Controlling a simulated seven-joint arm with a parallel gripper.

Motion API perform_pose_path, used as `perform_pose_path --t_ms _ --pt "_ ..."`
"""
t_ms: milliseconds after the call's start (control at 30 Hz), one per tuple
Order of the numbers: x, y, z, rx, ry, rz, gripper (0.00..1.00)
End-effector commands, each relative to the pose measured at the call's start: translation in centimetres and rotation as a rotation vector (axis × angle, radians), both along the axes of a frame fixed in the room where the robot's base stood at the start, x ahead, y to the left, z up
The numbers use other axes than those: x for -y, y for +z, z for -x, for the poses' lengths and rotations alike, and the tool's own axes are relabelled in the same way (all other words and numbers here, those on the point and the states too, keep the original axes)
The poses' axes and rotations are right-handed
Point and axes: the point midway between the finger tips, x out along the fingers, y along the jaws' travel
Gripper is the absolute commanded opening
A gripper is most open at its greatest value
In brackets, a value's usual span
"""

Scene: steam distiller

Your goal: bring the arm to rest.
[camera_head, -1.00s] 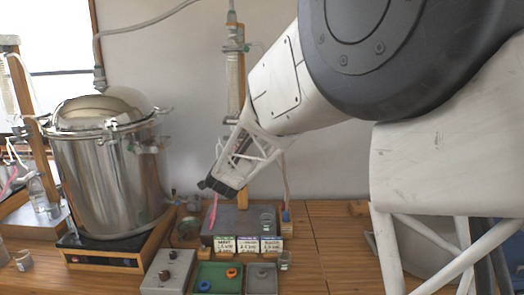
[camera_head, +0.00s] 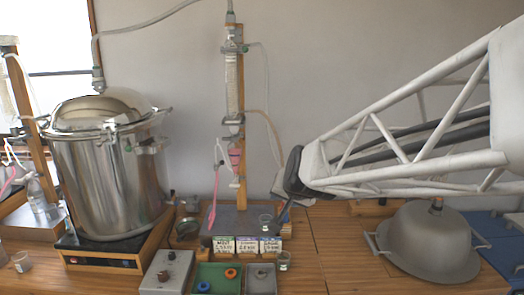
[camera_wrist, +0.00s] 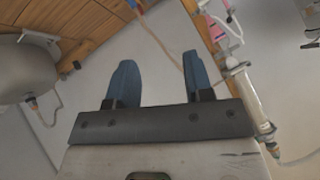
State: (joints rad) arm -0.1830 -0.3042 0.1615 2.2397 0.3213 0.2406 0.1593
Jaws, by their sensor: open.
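My gripper (camera_head: 283,190) is at the middle right in the head view, just right of the glass column, above the back of the bench. In the wrist view its two blue fingers (camera_wrist: 156,80) stand apart with nothing between them. My white lattice arm reaches in from the right edge. The fingertips are small and partly hidden in the head view.
A steel pot (camera_head: 108,180) stands on a hotplate (camera_head: 100,262) at left. A glass column (camera_head: 235,85) on a wooden post holds pink liquid. Labelled cards (camera_head: 247,245), a green tray (camera_head: 215,284) and a control box (camera_head: 166,272) sit in front. A grey domed lid (camera_head: 430,240) lies at right.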

Motion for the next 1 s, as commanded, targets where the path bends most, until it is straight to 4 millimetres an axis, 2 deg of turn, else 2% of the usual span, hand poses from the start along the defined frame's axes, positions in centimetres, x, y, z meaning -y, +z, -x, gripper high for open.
perform_pose_path --t_ms 33,400,700,833,1000 --pt "1.0 -0.1 1.7 -0.025 0.013 0.021 0.47" --pt "6.8 -2.3 13.9 -0.245 0.108 0.183 0.47" --pt "10.8 -4.4 23.7 -0.429 0.158 0.299 0.47" --pt "11.8 -5.1 26.5 -0.486 0.17 0.331 0.47" --pt "12.4 -5.6 28.3 -0.523 0.176 0.35 0.47"
